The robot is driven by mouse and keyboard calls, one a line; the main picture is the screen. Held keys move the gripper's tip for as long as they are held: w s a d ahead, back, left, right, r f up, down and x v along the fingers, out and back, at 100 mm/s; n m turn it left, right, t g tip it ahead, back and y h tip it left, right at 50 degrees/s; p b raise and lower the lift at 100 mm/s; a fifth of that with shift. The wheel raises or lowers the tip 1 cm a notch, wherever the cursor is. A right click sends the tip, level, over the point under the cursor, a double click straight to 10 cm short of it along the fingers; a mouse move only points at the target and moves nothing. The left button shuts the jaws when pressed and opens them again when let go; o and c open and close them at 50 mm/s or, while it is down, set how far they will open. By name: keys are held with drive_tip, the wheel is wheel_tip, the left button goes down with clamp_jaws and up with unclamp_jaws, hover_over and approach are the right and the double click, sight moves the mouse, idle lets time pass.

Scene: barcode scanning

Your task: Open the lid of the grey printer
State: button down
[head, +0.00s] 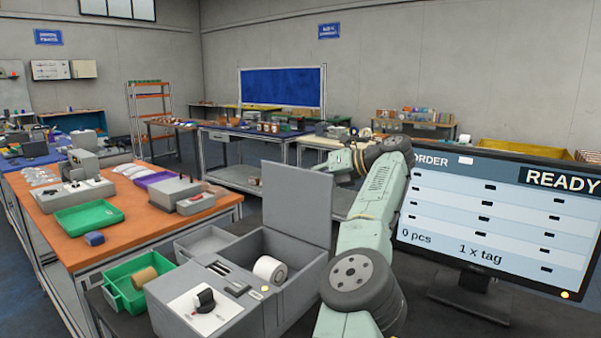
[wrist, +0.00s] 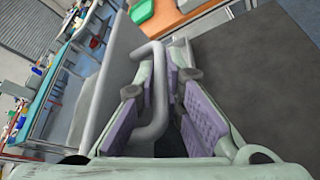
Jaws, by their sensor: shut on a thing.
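The grey printer (head: 255,311) stands in the foreground of the head view, with a white roll (head: 270,269) in its open bay. Its grey lid (head: 297,205) stands upright at the back of the bay. In the wrist view, my gripper (wrist: 166,92) is shut on a grey bar handle (wrist: 158,60), with a purple pad on either side of it. In the head view my arm reaches up beside the printer, and its end is near the lid's upper right edge; the fingertips are hidden there.
A monitor (head: 495,205) reading READY stands at the right, close to my arm. A green bin (head: 122,297) with a brown roll sits left of the printer. An orange-topped table (head: 130,222) with trays and devices stands further left.

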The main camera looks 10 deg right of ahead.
idle(0.4)
drive_tip(key=c, duration=2)
unclamp_jaws()
drive_tip(key=shift+w, duration=0.1)
drive_tip(key=shift+o, duration=0.2)
drive_tip(key=shift+a, duration=0.1)
